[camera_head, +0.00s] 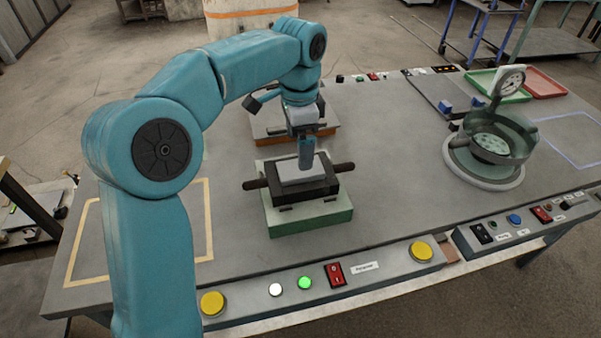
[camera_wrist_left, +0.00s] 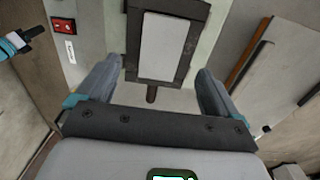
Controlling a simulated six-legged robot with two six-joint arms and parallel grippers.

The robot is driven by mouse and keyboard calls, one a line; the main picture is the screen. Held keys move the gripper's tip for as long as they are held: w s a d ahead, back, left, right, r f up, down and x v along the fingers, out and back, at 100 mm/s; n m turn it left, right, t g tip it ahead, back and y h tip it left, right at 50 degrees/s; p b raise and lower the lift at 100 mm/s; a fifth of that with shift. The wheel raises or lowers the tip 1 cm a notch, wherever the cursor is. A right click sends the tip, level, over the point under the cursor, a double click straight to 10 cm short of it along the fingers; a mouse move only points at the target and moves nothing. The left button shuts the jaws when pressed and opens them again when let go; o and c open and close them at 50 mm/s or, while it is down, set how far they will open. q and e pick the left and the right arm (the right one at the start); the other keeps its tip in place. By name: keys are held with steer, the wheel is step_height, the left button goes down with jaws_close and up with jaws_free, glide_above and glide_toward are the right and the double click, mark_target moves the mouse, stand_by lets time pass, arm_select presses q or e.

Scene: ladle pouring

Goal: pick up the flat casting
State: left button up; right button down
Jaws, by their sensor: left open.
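The flat casting (camera_head: 301,168) is a light grey plate lying in a dark mould frame (camera_head: 318,190) with a handle at each side. The frame sits on a pale green block (camera_head: 300,220). My left gripper (camera_head: 306,152) points down just above the casting, and a finger hides part of it in the head view. In the left wrist view the casting (camera_wrist_left: 162,46) shows ahead of the widely parted fingers of my left gripper (camera_wrist_left: 158,70), with nothing between them. My right gripper is not in view.
A ladle in a round stand (camera_head: 490,150) with a dial gauge (camera_head: 508,82) is at the right. A green tray (camera_head: 497,88) and red tray (camera_head: 545,84) lie behind it. An orange-edged block (camera_head: 327,135) stands behind the mould. A yellow outline (camera_head: 207,220) marks bare table at left.

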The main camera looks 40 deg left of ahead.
arm_select(q)
steer(key=f+b, duration=0.1)
steer(key=f, duration=0.5)
steer(key=shift+w+f, duration=0.2)
steer(key=shift+s, duration=0.1)
steer(key=c, duration=1.3)
